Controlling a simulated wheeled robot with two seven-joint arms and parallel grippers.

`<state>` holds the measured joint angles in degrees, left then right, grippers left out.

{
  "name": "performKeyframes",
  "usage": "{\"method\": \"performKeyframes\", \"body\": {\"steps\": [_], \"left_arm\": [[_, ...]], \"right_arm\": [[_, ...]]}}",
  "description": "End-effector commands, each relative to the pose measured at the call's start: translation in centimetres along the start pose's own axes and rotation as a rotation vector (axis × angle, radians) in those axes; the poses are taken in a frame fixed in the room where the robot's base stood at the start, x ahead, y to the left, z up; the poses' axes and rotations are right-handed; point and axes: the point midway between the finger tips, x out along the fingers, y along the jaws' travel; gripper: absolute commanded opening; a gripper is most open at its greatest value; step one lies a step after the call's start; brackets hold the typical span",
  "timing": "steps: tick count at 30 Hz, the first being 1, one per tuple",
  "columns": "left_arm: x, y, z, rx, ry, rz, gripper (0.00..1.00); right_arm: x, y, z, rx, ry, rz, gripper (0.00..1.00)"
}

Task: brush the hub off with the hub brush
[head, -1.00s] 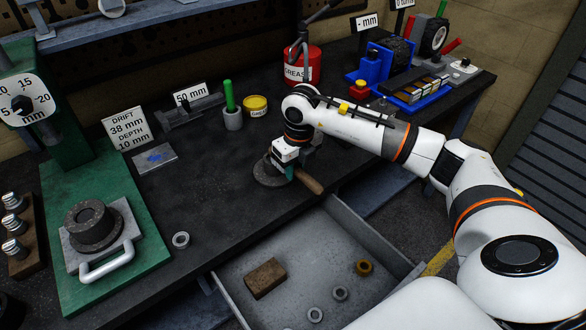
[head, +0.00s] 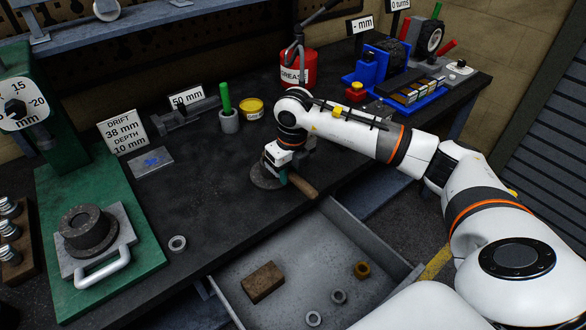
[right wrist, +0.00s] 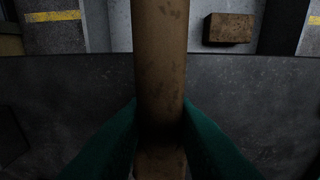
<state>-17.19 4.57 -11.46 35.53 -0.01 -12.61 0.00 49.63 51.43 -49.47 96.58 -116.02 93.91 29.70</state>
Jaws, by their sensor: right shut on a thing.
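The hub, a dark stepped cylinder with a bore (head: 88,230), sits on a grey plate with a looped handle (head: 122,262) on the green press base at left. My right gripper (head: 285,174) is low over the bench front edge, well to the right of the hub. It is shut on the brush's brown wooden handle (head: 303,187). In the right wrist view the handle (right wrist: 160,60) runs between the teal fingers (right wrist: 160,125). The brush's bristles cannot be made out. A dark round disc (head: 264,177) lies beside the gripper, partly hidden by it. My left gripper is not in view.
An open grey drawer (head: 300,250) below the bench holds a brown block (head: 262,282) and several rings. A small ring (head: 177,243) lies between hub and gripper. The bench there is otherwise clear. A green-handled tool in a cup (head: 228,118) and a red grease can (head: 297,70) stand behind.

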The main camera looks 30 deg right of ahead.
Motion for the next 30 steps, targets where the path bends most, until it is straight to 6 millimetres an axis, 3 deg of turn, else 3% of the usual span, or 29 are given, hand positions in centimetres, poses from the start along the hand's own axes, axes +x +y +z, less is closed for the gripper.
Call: {"method": "performKeyframes", "body": {"steps": [20,30], "left_arm": [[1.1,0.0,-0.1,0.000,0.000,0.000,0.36],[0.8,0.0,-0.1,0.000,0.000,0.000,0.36]], "right_arm": [[0.1,2.4,0.0,0.003,0.002,0.002,0.00],[-0.2,2.4,-0.1,0.002,0.002,0.001,0.00]]}}
